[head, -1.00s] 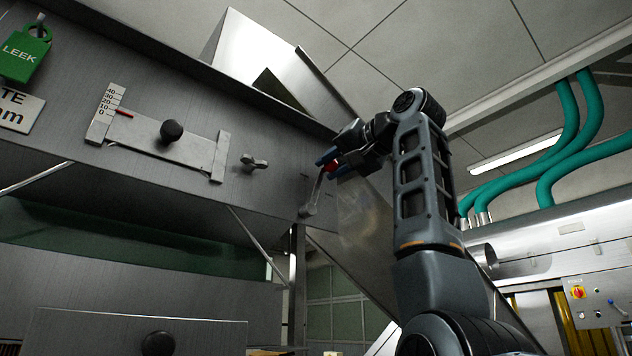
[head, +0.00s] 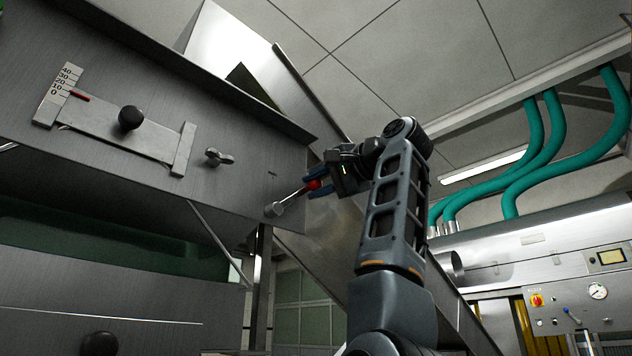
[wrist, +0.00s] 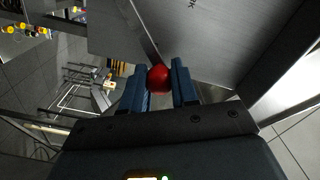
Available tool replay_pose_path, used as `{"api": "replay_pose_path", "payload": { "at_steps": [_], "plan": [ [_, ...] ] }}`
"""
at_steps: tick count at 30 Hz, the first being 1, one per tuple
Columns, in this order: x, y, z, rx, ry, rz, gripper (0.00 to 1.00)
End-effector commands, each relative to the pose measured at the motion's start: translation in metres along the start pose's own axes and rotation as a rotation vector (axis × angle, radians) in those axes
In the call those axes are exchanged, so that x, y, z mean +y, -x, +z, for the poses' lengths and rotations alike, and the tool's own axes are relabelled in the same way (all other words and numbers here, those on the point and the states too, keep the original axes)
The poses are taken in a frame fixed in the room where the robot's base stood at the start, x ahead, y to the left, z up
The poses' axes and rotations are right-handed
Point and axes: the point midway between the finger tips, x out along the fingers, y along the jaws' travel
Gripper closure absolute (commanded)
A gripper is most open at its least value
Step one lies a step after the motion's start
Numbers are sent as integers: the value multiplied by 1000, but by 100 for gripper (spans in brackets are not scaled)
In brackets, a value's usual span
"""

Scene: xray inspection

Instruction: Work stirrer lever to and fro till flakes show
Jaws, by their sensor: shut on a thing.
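The stirrer lever (head: 288,202) is a short metal arm with a red ball knob, pivoted low on the right end of the steel hopper front. It leans up and to the right. My gripper (head: 315,184) is shut on the red knob (head: 314,185). In the wrist view the red knob (wrist: 159,78) sits between the two blue fingers of my gripper (wrist: 160,85). The inside of the hopper is hidden from this low angle, and I see no flakes.
On the hopper front (head: 240,185) are a slide plate with a black knob (head: 131,117), a scale with a red pointer (head: 80,96) and a wing nut (head: 219,157). A slanted steel chute (head: 330,230) runs behind my arm. A control panel (head: 570,310) stands at right.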

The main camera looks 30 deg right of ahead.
Motion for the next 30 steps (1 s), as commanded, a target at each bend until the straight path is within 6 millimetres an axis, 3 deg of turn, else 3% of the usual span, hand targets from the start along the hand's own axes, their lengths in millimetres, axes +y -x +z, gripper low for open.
{"api": "replay_pose_path", "payload": {
  "at_steps": [9, 10, 18, 26, 30],
  "plan": [
    [0, 0, -1, 3, -2, -1, 100],
    [0, 0, -1, 3, -1, -1, 71],
    [0, 0, -1, 2, 0, -1, 46],
    [0, 2, 0, 2, 0, -1, 46],
    [1, 17, 0, 5, 1, -3, 46]
  ]
}}
